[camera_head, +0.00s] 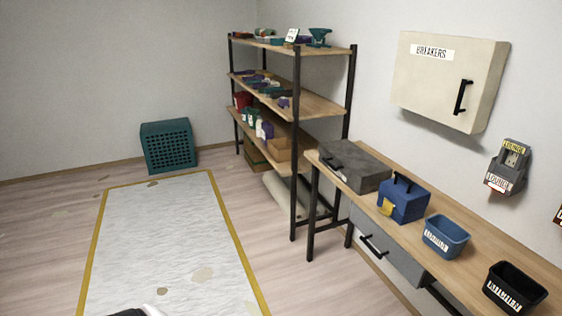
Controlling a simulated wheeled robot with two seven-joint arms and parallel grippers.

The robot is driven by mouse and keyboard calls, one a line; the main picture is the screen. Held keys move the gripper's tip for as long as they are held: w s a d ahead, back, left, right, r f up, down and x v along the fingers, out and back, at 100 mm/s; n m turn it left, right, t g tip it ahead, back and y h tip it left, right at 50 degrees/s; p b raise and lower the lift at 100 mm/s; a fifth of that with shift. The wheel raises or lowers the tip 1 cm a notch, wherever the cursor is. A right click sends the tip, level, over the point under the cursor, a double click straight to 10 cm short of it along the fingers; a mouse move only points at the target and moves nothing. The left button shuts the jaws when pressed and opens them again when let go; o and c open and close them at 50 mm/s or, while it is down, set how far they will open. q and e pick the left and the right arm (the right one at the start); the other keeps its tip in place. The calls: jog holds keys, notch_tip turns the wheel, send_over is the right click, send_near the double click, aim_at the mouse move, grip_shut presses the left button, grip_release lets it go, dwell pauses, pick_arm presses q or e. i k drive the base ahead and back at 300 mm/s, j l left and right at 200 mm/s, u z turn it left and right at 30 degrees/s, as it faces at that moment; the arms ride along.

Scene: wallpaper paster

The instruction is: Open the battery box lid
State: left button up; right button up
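A blue box (404,201) with a dark handle on top and a yellow latch (387,208) on its front stands on the wooden workbench (474,245). Its lid looks shut. A dark grey flat case (354,166) lies just left of it, also looking shut. No readable label shows which of these is the battery box. Neither of my grippers is in view. Only a small white and black piece, perhaps part of me, shows at the bottom edge.
A blue bin (446,236) and a black bin (514,288) stand further right on the bench. A drawer (388,251) is below. A breaker cabinet (447,88) and a grey device (507,168) hang on the wall. A loaded shelf (318,105) stands behind; the left floor is mostly clear.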

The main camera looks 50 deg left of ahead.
aim_at(363, 169)
jog(key=u, duration=1.2)
jog(key=i+j+z, duration=0.1)
jog(key=i, duration=0.45)
